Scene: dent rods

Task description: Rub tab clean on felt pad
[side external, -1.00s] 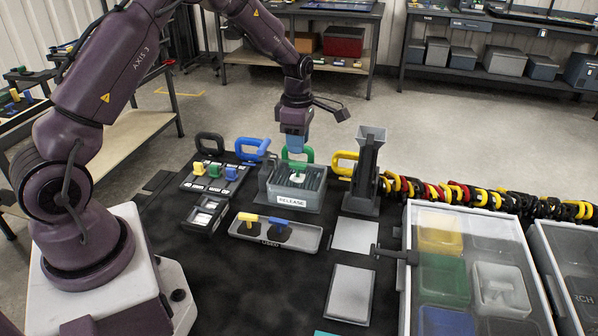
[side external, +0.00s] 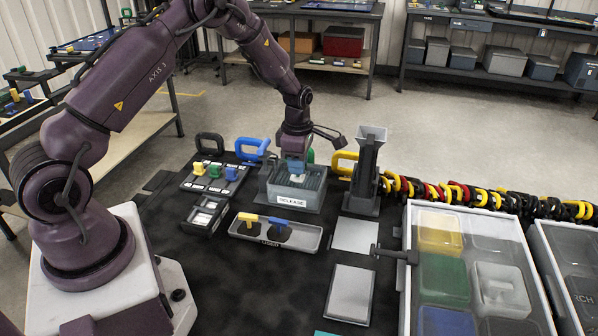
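My gripper (side external: 295,165) is low over the grey box labelled RELEASE (side external: 291,200), its tip at the slotted top. The small white and green piece in that box is now hidden behind the gripper, and I cannot tell whether the fingers hold it. No piece is clearly recognisable as the tab. Two flat light grey pads, an upper one (side external: 355,235) and a lower one (side external: 349,293), lie on the dark mat to the right; I cannot tell which is felt. Both are bare and apart from my gripper.
A tray marked USED (side external: 275,234) holds a yellow and a blue piece on dark bases. A rack with yellow, green and blue pieces (side external: 214,172) stands at left. A tall grey funnel tower (side external: 366,172) rises right of the box. A lidded case (side external: 470,270) bounds the right side.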

